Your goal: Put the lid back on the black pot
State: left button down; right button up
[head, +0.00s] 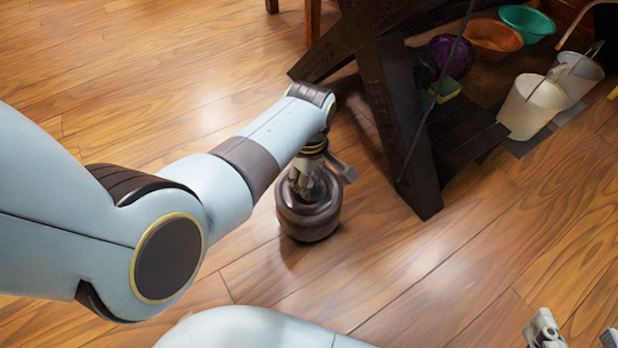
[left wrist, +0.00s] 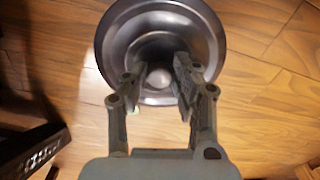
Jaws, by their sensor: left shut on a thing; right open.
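The black pot (head: 309,222) stands upright on the wooden floor, dark and glossy, below my left gripper. My left gripper (head: 307,178) points down over the pot's top. In the left wrist view a round, shiny dark lid (left wrist: 112,45) with ringed edges fills the upper middle. Its knob (left wrist: 158,78) lies between the fingers of my left gripper (left wrist: 158,72), which is shut on it. The gripper and arm partly hide the pot's top, so I cannot tell whether the lid is seated. My right gripper (head: 577,335) is open and empty at the bottom right edge.
A dark wooden trestle leg (head: 400,120) stands just right of the pot. Beyond it are a white bucket (head: 532,107), an orange bowl (head: 493,37), a green bowl (head: 527,20) and a purple round thing (head: 450,55). The floor in front of the pot is clear.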

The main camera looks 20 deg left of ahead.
pick_arm(q)
jog(key=shift+r+p, duration=0.1)
jog(key=shift+p, duration=0.25)
dwell(1.1)
jog(key=shift+f, duration=0.2)
dwell(0.8)
dwell(0.5)
jog(key=c, duration=1)
grip_release()
jog(key=shift+o, duration=0.5)
jog(key=o, duration=0.4)
